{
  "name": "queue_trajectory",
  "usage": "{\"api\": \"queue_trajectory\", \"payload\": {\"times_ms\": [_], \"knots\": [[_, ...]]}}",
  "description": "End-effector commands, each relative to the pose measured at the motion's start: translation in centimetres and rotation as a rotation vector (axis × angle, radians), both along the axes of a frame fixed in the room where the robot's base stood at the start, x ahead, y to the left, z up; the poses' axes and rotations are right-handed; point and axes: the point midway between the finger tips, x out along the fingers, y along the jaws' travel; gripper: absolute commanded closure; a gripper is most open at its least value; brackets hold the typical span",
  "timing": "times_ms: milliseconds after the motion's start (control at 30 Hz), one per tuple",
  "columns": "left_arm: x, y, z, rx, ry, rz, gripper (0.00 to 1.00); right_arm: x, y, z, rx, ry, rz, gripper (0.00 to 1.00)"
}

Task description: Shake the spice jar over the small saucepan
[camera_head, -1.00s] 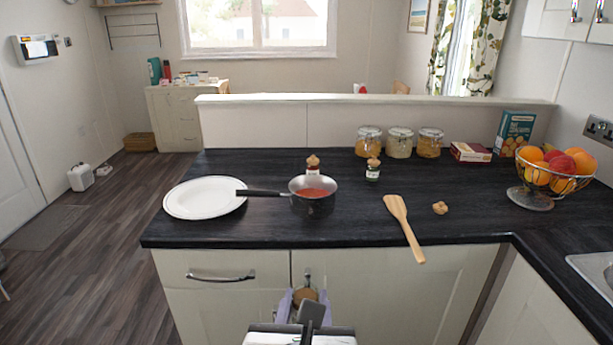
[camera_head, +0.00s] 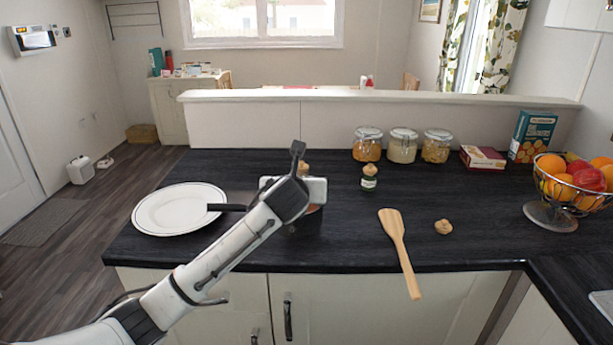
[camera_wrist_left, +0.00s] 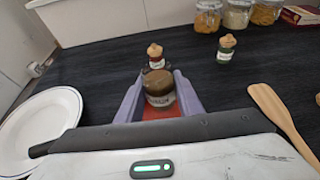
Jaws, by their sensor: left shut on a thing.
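My left gripper (camera_wrist_left: 158,95) is shut on a spice jar (camera_wrist_left: 159,88) with a brownish top and a pale label. In the left wrist view the jar is between the lavender fingers, with red sauce (camera_wrist_left: 165,113) visible below it. The small saucepan (camera_head: 227,207) is mostly hidden in the head view by my left arm; its dark handle points left towards the plate. The held jar is hidden there behind my wrist. The gripper is over the pan's place; the exact gap to the pan cannot be told. My right gripper is not in view.
A second jar (camera_wrist_left: 155,56) stands behind the pan and a third jar (camera_head: 369,178) to its right. A white plate (camera_head: 180,208) lies left. A wooden spatula (camera_head: 399,245), cork-coloured piece (camera_head: 443,227), fruit basket (camera_head: 548,212) and several glass jars (camera_head: 402,146) are on the dark worktop (camera_head: 480,225).

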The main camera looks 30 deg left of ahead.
Motion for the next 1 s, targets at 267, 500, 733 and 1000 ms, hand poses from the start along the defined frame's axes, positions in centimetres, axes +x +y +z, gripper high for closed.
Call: {"api": "queue_trajectory", "payload": {"times_ms": [267, 500, 733, 1000], "knots": [[-0.2, -0.8, -0.8, -0.254, 0.071, 0.002, 0.91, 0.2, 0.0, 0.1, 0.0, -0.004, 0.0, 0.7], [-0.4, -1.4, -1.8, -0.597, 0.179, 0.0, 0.91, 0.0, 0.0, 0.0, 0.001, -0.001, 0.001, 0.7], [-0.6, -1.9, -2.2, -0.834, 0.252, -0.001, 0.91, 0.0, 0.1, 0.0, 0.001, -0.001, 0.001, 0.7], [-0.7, -2.1, -2.3, -0.915, 0.276, -0.002, 0.91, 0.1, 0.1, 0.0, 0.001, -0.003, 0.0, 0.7]]}}
